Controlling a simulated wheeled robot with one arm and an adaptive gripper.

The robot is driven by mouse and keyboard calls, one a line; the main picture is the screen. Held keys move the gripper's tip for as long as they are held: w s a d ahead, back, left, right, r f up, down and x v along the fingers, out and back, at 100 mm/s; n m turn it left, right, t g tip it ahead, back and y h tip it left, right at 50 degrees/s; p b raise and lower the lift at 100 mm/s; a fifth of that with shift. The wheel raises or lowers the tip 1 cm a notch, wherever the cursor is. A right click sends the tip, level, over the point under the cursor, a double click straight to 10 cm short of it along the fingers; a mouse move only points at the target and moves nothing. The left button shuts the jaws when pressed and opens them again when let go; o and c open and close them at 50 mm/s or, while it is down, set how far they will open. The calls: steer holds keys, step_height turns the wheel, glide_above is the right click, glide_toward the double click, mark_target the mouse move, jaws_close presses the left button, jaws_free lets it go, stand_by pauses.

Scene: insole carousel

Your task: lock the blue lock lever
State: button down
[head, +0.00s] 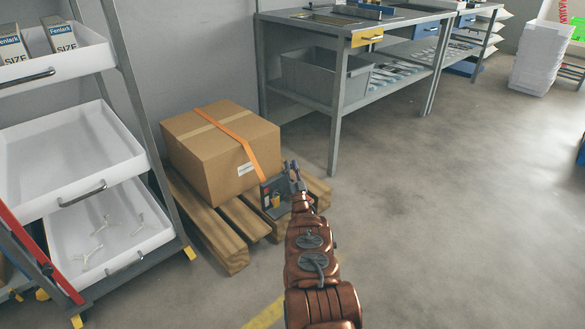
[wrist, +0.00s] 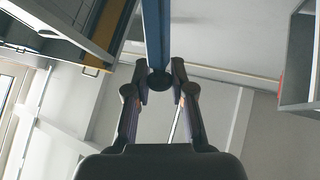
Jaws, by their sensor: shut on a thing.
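The blue lock lever (wrist: 152,30) shows in the wrist view as a long blue bar coming down from the top edge. It ends in a dark rounded tip between my fingers. My gripper (wrist: 160,82) has its two fingertips on either side of that dark end and is shut on it. In the head view my gripper (head: 293,168) is beside the cardboard box, at a small grey control unit (head: 272,196) with red and yellow parts. I cannot make out the blue lever in the head view.
A cardboard box (head: 215,150) with an orange strap sits on a wooden pallet (head: 225,240). A rack with white trays (head: 70,165) stands at the left. A grey workbench (head: 333,120) is behind on the right.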

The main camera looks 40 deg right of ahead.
steer(key=shift+r, duration=0.1)
steer(key=c, duration=1)
jaws_free()
steer(key=v, duration=0.7)
steer(key=shift+s+a, duration=0.1)
steer(key=shift+s, duration=0.05)
